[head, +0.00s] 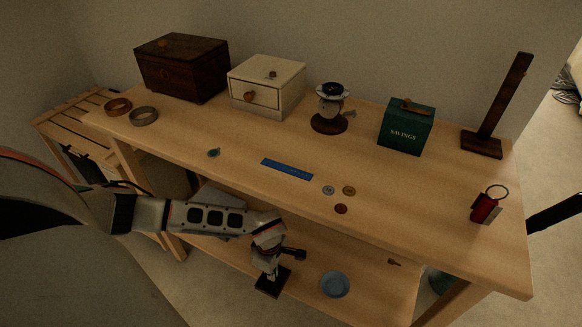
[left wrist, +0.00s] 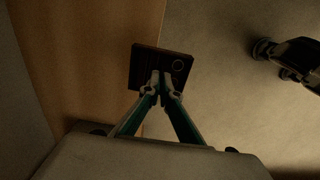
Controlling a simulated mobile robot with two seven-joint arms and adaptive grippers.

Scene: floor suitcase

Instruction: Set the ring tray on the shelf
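The ring tray (left wrist: 147,62) is a small dark square tray with a ring (left wrist: 178,65) on it, seen in the left wrist view. In the head view the tray (head: 273,281) shows as a dark square under my left gripper (head: 269,265). The two fingers of my left gripper (left wrist: 161,78) are close together at the tray's near edge and pinch it. The lower wooden shelf (head: 340,258) lies under the table top; the tray is over its front part. I cannot tell whether the tray touches the shelf. My right gripper is not in view.
A blue dish (head: 335,284) and a small brown object (head: 393,262) lie on the lower shelf, right of the tray. The table top (head: 400,190) overhangs the shelf and holds a dark chest (head: 183,66), a cream drawer box (head: 266,86) and a green savings box (head: 406,127).

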